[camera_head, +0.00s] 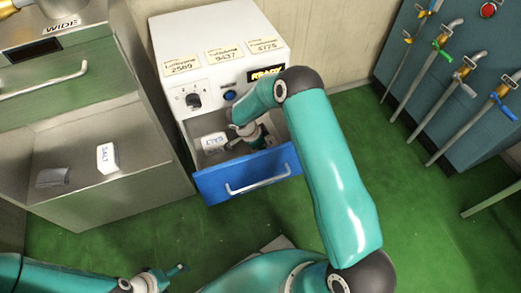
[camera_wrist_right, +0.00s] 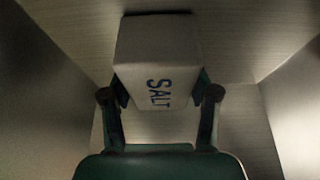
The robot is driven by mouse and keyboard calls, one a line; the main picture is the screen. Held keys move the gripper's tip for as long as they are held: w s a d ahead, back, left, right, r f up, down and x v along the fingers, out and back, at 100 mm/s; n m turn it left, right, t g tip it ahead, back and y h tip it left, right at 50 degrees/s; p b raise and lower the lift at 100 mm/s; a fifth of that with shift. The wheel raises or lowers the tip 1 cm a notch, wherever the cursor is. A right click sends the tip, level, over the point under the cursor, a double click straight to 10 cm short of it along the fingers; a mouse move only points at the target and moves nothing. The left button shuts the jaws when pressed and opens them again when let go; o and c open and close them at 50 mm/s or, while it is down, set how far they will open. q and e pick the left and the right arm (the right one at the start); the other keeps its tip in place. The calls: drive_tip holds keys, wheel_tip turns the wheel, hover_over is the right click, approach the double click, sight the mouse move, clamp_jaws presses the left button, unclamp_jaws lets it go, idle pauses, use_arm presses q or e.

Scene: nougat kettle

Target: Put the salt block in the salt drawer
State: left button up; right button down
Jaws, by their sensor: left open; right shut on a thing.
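My right gripper (camera_wrist_right: 161,100) is shut on a white salt block (camera_wrist_right: 158,65) with blue SALT lettering. The fingers are on both sides of the block. In the head view, that gripper reaches down into the open blue-fronted drawer (camera_head: 246,174) of the white machine. A white block with lettering (camera_head: 214,141) shows inside the drawer at its left and appears to be the held one. I cannot tell whether it rests on the drawer floor. A second salt block (camera_head: 107,158) lies in the steel cabinet at left. My left gripper (camera_head: 165,278) is open and empty near the bottom edge.
The white machine (camera_head: 215,45) stands beside the steel cabinet (camera_head: 140,165), which also holds a dark grey block (camera_head: 52,177). A blue-grey panel (camera_head: 455,75) with several valves and pipes is at right. The green floor (camera_head: 420,220) is mostly clear.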

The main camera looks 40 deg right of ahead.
drive_tip(key=shift+f, duration=0.1)
drive_tip(key=shift+c, duration=1.4)
unclamp_jaws()
drive_tip(key=shift+r, duration=0.35)
drive_tip(key=p+v, duration=0.3)
drive_tip(key=v, duration=0.8)
drive_tip(key=shift+a+r, duration=0.2)
drive_tip(key=shift+a, duration=0.1)
